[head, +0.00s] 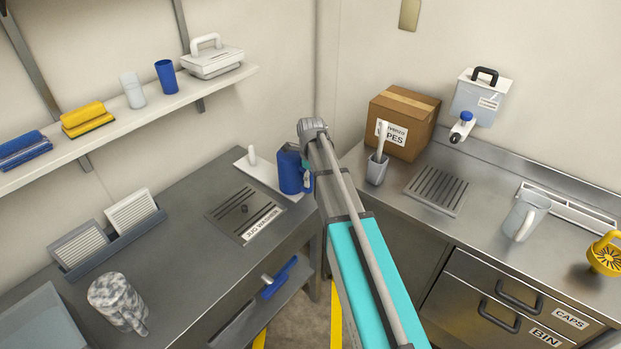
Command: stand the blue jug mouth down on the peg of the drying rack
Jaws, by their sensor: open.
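The blue jug (290,173) is at the back of the left counter, at the right end of a white board with a peg, which looks like the drying rack (266,182). The rack's visible white peg (252,155) stands bare to the left of the jug. The jug looks roughly vertical; I cannot tell which way its mouth faces, or whether another peg is under it. My gripper (306,170) is open close to the jug's right side, mostly hidden behind my arm; contact cannot be seen.
A jug washer grate (245,210) lies in front of the rack. A speckled jug (117,301) stands at the front left, a pale jug (526,216) on the right counter. A cardboard box (403,122) and a cup with a brush (377,170) stand right of my arm.

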